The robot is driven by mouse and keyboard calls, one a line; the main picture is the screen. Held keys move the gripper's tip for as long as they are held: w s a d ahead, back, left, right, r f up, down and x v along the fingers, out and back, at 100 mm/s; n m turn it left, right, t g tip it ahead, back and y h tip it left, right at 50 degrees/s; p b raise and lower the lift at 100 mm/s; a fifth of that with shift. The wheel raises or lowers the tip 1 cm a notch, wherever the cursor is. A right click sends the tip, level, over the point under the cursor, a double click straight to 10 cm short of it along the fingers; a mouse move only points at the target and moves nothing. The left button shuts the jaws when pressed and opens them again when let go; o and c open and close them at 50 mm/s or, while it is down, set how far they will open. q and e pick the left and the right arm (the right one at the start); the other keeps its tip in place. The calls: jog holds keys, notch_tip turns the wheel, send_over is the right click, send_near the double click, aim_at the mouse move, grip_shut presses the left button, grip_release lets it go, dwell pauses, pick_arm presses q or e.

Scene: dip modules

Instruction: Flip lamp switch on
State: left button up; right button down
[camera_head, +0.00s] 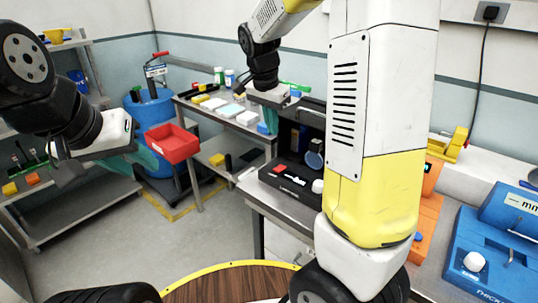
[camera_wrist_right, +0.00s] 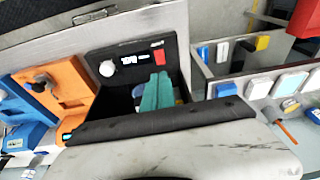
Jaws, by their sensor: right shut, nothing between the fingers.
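A black module (camera_head: 291,184) on the grey bench carries a red switch (camera_head: 279,168), white lettering and a white knob (camera_head: 318,187). In the right wrist view the red switch (camera_wrist_right: 158,56) is on the module's front face, beside the lettering and the white knob (camera_wrist_right: 106,68). I cannot tell the switch's position. My right gripper (camera_wrist_right: 160,80) is shut and empty, its teal fingertips appearing just below the switch in that view. In the head view the right gripper (camera_head: 270,120) is above and behind the module. My left gripper (camera_head: 145,160) is far left, away from the module; its opening is unclear.
An orange module (camera_wrist_right: 65,85) and a blue module (camera_head: 480,255) stand along the bench. A side table (camera_head: 215,118) holds small boxes and bottles. A red bin (camera_head: 172,143) sits near a blue barrel (camera_head: 150,112). My right arm blocks part of the bench.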

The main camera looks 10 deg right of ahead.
jog(key=shift+w+f, duration=0.25)
jog(key=shift+w, duration=0.05)
send_near(276, 169)
jog(key=x, duration=0.5)
jog(key=shift+w+d+f, duration=0.2)
jog(key=shift+d, duration=0.1)
jog(key=shift+a+f, duration=0.1)
jog(key=shift+f, duration=0.55)
jog(key=shift+s+f, duration=0.1)
jog(key=shift+a+f, duration=0.1)
jog(key=shift+f, duration=0.15)
jog(key=shift+r, duration=0.1)
jog(key=shift+w+d+r, duration=0.35)
jog(key=shift+w+d, duration=0.1)
jog(key=shift+d, duration=0.15)
